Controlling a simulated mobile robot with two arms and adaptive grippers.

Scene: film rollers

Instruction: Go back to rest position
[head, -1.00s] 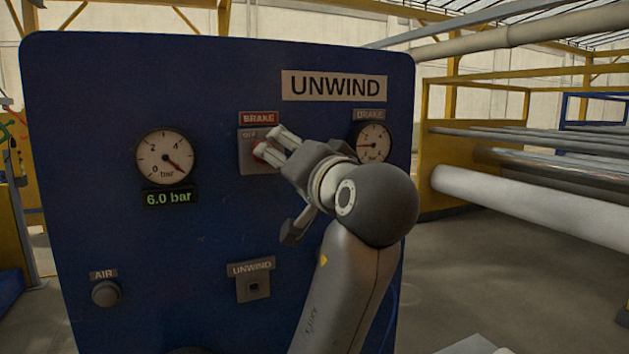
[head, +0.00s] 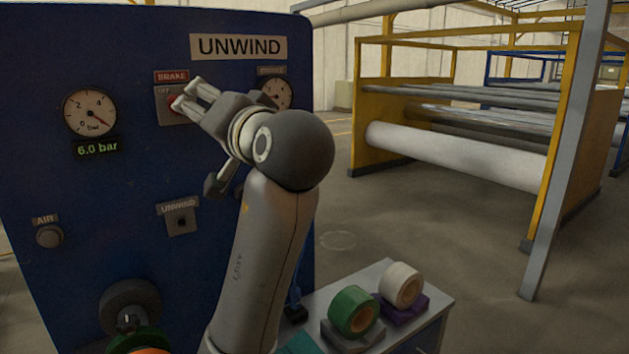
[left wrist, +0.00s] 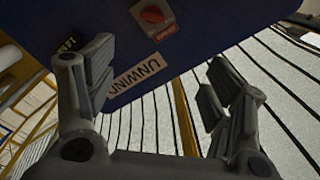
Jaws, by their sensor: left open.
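My left gripper (head: 200,97) is in front of the blue control panel (head: 90,200), its fingers pointing up and left. In the head view its fingertips overlap the brake switch (head: 166,102) with its red knob. In the left wrist view the gripper (left wrist: 160,88) is open, with nothing between its fingers. There the red knob (left wrist: 152,14) shows at the top, apart from the fingers. The UNWIND sign (left wrist: 138,78) shows between the fingers. The brake gauge (head: 274,92) is partly hidden by my left arm. My right gripper is not in view.
A small table (head: 432,298) at the lower right bears a green tape roll (head: 352,311) and a white one (head: 400,285). A black knob (head: 128,300) is low on the panel. A yellow roller frame (head: 372,130) stands behind, with open floor before it.

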